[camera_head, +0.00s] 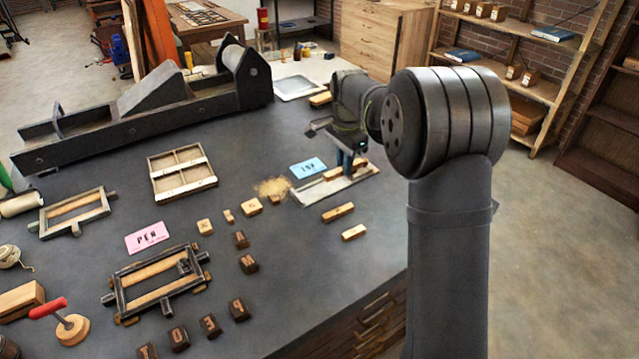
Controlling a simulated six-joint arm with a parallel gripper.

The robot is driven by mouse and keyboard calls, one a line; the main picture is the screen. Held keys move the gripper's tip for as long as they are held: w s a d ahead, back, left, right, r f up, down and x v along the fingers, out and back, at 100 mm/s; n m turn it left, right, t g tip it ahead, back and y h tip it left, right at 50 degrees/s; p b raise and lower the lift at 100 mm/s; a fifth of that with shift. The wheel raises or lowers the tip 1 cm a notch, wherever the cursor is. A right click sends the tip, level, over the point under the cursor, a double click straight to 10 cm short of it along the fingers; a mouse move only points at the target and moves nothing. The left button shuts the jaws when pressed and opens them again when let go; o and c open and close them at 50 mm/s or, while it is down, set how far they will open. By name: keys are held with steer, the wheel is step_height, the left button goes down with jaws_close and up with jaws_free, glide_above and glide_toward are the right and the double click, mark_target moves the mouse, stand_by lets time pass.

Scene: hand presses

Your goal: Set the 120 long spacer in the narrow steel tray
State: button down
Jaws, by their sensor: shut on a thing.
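The narrow steel tray (362,178) lies on the dark table right of centre, a long shallow pale tray. My gripper (345,170) points down over it, its dark fingers shut on a long, light wooden strip (333,174). The strip seems to lie along the tray, at or just above its floor; I cannot tell if it touches. My gripper hides part of the strip, and no number on it is readable. Two shorter loose wooden pieces, one nearer (353,232) and one behind it (338,212), lie on the table in front of the tray.
Several small letter blocks (248,263) lie further left and nearer. A framed press bed (155,281) and a pink card (147,238) are at left.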

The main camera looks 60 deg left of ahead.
glide_above(320, 191)
step_height(320, 191, down, 4)
steer(key=shift+a+f, duration=0.1)
steer(key=shift+f, duration=1.95)
steer(key=shift+f, duration=0.1)
steer(key=c, duration=1.7)
jaws_free()
step_height(320, 191, up, 12)
steer(key=shift+r, duration=0.15)
